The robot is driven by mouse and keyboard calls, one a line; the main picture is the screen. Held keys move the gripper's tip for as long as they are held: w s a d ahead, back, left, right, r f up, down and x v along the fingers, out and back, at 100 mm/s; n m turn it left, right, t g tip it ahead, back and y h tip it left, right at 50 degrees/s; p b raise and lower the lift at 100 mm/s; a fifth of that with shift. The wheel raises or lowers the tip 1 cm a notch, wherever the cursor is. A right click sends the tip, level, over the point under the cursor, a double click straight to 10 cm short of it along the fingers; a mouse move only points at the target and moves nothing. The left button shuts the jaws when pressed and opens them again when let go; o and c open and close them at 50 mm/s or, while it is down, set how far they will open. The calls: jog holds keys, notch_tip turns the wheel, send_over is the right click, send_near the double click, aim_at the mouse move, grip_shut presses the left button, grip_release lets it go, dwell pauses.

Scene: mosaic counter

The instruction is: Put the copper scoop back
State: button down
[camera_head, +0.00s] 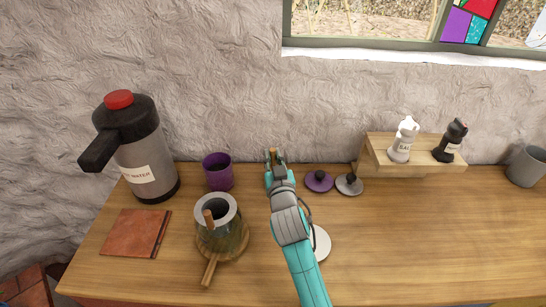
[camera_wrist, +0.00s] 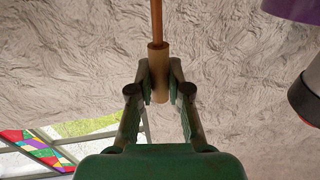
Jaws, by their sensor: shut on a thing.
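My gripper (camera_head: 275,162) is over the back of the wooden counter, just right of the purple canister. In the wrist view my gripper (camera_wrist: 159,82) is shut on the tan handle of the copper scoop (camera_wrist: 158,58). A thin copper-coloured shaft (camera_wrist: 156,18) runs from the handle out of the top of that view, so the scoop's bowl is out of sight there. In the head view only a small brown bit of the handle (camera_head: 273,152) shows at my fingertips. My gripper hides the rest.
The open purple canister (camera_head: 217,180) stands left of my gripper. A pot (camera_head: 221,238) with a brown handle stands in front. A flask (camera_head: 145,155) and brown book (camera_head: 135,232) are left. Two lids (camera_head: 319,182) and a shelf (camera_head: 415,163) with shakers are right. The right front counter is clear.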

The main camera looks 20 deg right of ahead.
jog(key=shift+f, duration=0.1)
jog(key=c, duration=1.1)
grip_release()
jog(key=s, duration=0.4)
jog(key=s+a, duration=0.1)
jog(key=s, duration=0.7)
jog(key=shift+a, duration=0.3)
